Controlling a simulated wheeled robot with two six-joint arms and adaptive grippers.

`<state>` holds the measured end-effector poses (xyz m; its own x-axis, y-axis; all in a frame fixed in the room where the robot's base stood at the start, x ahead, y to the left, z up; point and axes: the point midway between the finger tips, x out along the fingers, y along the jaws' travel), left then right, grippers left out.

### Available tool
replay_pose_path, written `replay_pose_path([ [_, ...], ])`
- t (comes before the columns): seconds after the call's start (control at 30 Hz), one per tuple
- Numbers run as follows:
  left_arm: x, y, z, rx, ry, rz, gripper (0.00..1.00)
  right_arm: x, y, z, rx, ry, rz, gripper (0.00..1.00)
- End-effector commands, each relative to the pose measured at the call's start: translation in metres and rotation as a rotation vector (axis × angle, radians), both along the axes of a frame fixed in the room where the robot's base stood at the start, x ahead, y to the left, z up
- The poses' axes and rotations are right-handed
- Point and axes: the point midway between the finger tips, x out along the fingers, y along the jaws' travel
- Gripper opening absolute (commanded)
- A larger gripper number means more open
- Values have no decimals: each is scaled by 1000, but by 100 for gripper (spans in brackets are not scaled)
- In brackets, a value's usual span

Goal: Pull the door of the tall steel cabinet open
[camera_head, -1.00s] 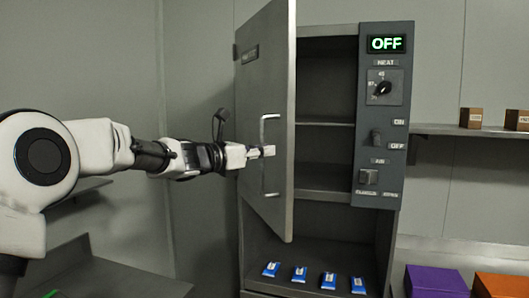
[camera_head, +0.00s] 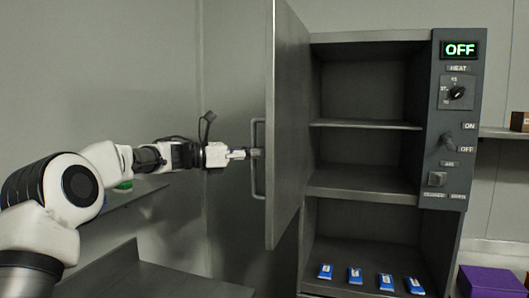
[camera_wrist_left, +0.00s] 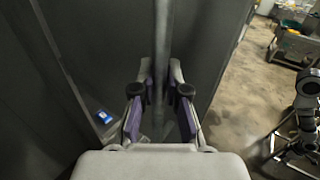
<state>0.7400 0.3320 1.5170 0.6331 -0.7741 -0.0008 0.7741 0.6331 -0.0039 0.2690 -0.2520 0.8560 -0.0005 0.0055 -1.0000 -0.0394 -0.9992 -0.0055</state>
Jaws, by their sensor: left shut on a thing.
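The tall steel cabinet (camera_head: 370,190) stands right of centre in the head view, with its grey shelves exposed. Its door (camera_head: 287,130) is swung wide open to the left and shows nearly edge-on. A vertical bar handle (camera_head: 257,180) is on the door's outer face. My left gripper (camera_head: 250,154) is at the handle's mid-height, shut on it. In the left wrist view the handle (camera_wrist_left: 161,60) runs between the two fingers of my left gripper (camera_wrist_left: 160,100). My right gripper is not in view.
Several blue packets (camera_head: 355,275) lie on the cabinet's lowest level. A control panel reading OFF (camera_head: 455,110) is on the cabinet's right. A dark table (camera_head: 150,275) is at lower left; a purple box (camera_head: 490,282) is at lower right.

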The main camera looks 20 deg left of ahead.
Motion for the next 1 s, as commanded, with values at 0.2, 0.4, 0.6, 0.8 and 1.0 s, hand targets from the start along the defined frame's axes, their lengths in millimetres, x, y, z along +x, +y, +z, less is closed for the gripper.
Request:
replay_pose_path([
  [0.2, -1, 6, -1, -1, 1, -14, 0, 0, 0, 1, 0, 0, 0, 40],
  [0.4, -1, 6, 0, 0, 0, -13, 0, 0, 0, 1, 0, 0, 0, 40],
  [0.6, -1, 6, 0, 0, -1, -13, 39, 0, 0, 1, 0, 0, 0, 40],
  [0.8, -1, 6, 1, 0, -1, -12, 39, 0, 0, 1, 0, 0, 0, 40],
  [1.0, -9, 17, 1, -2, -3, -11, 39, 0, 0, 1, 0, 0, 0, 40],
])
